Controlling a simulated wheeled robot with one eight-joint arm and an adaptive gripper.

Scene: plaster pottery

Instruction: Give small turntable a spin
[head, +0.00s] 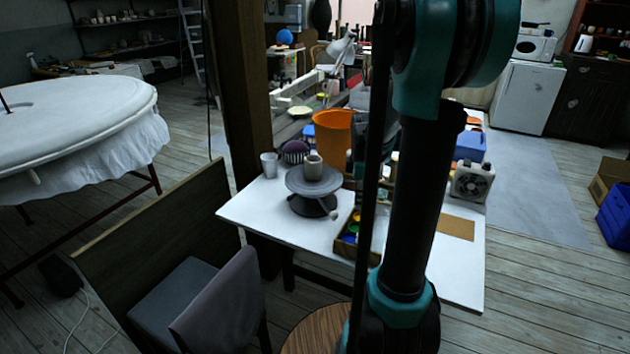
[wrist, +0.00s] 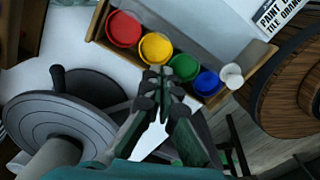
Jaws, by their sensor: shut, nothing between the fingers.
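The small turntable (head: 298,183) is a grey round disc on a dark base, near the left end of the white table (head: 258,212). A small light pot (head: 313,168) stands on its disc. In the wrist view, the turntable (wrist: 35,116) is at the lower left, with the pot (wrist: 50,158) cut by the frame edge. A dark upright knob (wrist: 57,78) shows beside the disc. In the head view, my arm hides part of the table.
A wooden box of red, yellow, green and blue paint pots (wrist: 155,48) lies beside the turntable. A grey chair (head: 222,308) and a round wooden stool (head: 312,333) are in front.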

